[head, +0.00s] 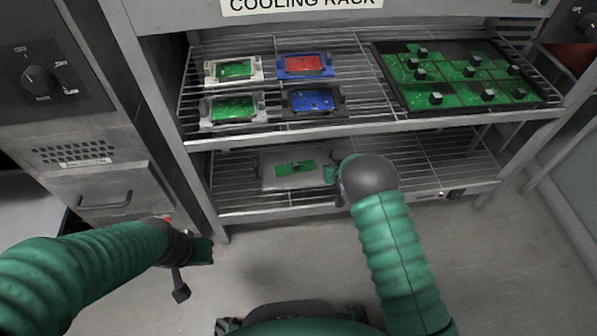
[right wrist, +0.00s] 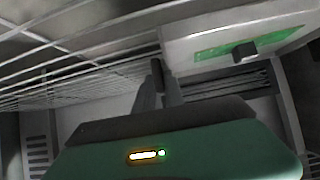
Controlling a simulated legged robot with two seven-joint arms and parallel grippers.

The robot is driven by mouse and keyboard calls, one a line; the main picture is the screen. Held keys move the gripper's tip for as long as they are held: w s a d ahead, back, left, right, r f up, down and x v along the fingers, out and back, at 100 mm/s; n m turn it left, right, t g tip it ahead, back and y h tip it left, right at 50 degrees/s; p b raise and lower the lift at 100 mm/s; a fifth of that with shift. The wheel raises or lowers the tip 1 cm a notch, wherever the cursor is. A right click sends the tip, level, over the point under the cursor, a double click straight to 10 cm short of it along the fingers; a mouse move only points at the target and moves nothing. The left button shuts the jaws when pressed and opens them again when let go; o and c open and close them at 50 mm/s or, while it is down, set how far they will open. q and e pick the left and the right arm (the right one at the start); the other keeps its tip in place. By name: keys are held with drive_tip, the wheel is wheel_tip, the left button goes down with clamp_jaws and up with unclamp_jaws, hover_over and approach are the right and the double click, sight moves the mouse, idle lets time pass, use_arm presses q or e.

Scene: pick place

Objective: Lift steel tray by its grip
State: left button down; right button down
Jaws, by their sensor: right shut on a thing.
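The steel tray (head: 270,170) lies on the lower wire shelf of the rack, with a small green board (head: 295,168) on it. My right gripper (head: 332,172) is at the tray's right end, shut on its grip; my own wrist hides part of the contact. In the right wrist view the fingers (right wrist: 160,75) are close together at the near edge of the tray (right wrist: 190,48), whose green board and dark knob show at upper right. My left gripper (head: 182,285) hangs over the floor at lower left, away from the tray; its fingers are not clear.
The upper shelf (head: 365,125) is close above the tray. It bears several small framed boards (head: 235,70) and a large dark tray (head: 545,98) of green boards. The rack's left post (head: 200,190) stands beside the lower shelf. The floor (head: 285,240) in front is clear.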

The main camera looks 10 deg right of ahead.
drive_tip(key=s+p, duration=0.2)
drive_tip(key=s, duration=0.1)
drive_tip(key=s+p, duration=0.2)
drive_tip(key=s, duration=0.2)
drive_tip(key=s+p, duration=0.2)
drive_tip(key=s, duration=0.1)
drive_tip(key=shift+s+d+r, duration=0.2)
drive_tip(key=shift+s+r, duration=0.2)
drive_tip(key=s+p, duration=0.4)
drive_tip(key=s, duration=0.9)
drive_tip(key=shift+d+r+p, duration=0.15)
drive_tip(key=shift+d+p, duration=0.05)
drive_tip(key=shift+p, duration=0.1)
